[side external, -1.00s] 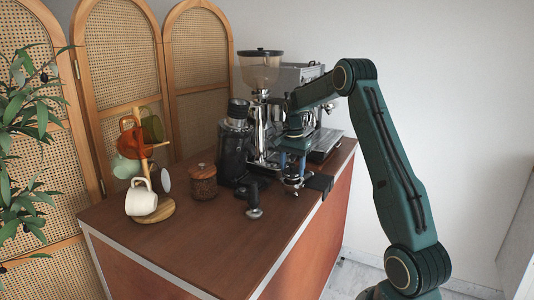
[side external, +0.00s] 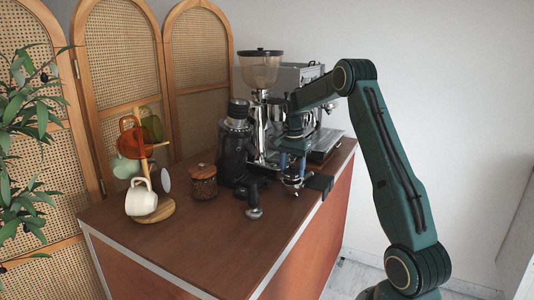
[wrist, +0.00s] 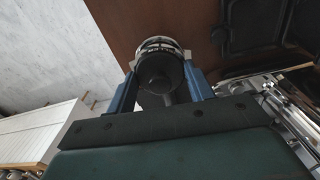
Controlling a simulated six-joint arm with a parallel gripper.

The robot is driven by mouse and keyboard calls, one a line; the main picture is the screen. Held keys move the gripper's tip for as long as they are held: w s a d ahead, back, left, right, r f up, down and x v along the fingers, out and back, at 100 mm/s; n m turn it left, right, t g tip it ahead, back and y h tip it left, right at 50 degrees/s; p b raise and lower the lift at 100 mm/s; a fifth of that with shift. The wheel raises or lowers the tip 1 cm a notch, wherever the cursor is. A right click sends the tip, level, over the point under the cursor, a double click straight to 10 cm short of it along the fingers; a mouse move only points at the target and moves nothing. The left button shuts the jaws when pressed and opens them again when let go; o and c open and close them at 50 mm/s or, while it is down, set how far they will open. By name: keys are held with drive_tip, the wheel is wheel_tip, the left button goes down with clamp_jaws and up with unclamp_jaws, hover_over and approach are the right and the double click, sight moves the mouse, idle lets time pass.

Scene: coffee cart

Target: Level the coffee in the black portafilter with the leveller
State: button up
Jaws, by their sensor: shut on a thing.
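My gripper (side external: 292,160) points down near the counter's right edge, its blue fingers closed on the leveller. In the wrist view the leveller (wrist: 158,72) is a dark round body between the fingers (wrist: 162,92). A bright metal rim with lettering (wrist: 158,43) shows just past it. In the side view a silver part (side external: 293,182) sits directly below the fingers, beside a black block at the counter edge; it looks like the portafilter head. Whether the leveller touches it cannot be told, and the coffee is hidden.
A tamper-like tool (side external: 254,207) stands on the wooden counter (side external: 190,245) left of my gripper. A black grinder (side external: 235,150), a jar of beans (side external: 203,183), a mug tree (side external: 155,209) and the espresso machine (side external: 328,145) stand around. The front counter is clear.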

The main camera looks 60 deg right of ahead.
drive_tip(key=shift+f, duration=1)
idle(3.9)
drive_tip(key=shift+s+f+n, duration=0.1)
drive_tip(key=shift+n, duration=2.2)
drive_tip(key=shift+n, duration=2.3)
drive_tip(key=shift+m, duration=0.6)
drive_tip(key=shift+m, duration=1.3)
